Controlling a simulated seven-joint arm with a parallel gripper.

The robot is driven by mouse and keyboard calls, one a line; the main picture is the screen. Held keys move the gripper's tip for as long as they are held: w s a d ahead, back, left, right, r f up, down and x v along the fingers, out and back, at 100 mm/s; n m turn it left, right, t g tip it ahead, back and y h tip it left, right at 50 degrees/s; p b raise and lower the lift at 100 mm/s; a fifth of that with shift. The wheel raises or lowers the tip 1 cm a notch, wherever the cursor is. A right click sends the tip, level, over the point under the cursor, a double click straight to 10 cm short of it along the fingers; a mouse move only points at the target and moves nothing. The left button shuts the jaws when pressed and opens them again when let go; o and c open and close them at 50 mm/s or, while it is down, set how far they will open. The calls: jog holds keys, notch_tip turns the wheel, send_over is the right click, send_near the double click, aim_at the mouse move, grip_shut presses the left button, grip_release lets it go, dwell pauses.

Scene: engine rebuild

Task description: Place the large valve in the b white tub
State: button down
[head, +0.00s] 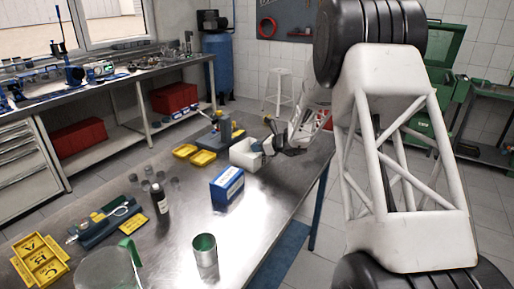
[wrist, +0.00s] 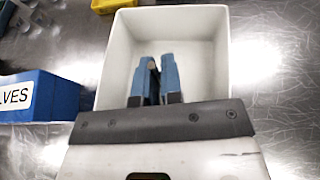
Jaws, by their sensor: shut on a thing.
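The white tub (head: 246,153) stands on the steel table toward its far right edge; no letter on it is readable. In the wrist view the tub (wrist: 216,20) looks empty where its floor shows. My gripper (head: 266,146) is at the tub in the head view. In the wrist view its blue fingers (wrist: 154,62) are over the tub's opening, close together. It is shut on a thin thing, apparently the large valve, which the fingers mostly hide. I cannot tell how high the fingers are above the tub floor.
A blue valves box (head: 227,186) stands just in front of the tub. The table's right edge is close.

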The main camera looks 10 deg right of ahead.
jog(key=shift+f, duration=0.2)
jog(key=c, duration=1.3)
grip_release()
jog(key=shift+f, duration=0.2)
jog(key=shift+s+f, duration=0.1)
jog(key=shift+r, duration=0.35)
jog(key=v, duration=1.2)
jog(key=shift+r, duration=0.25)
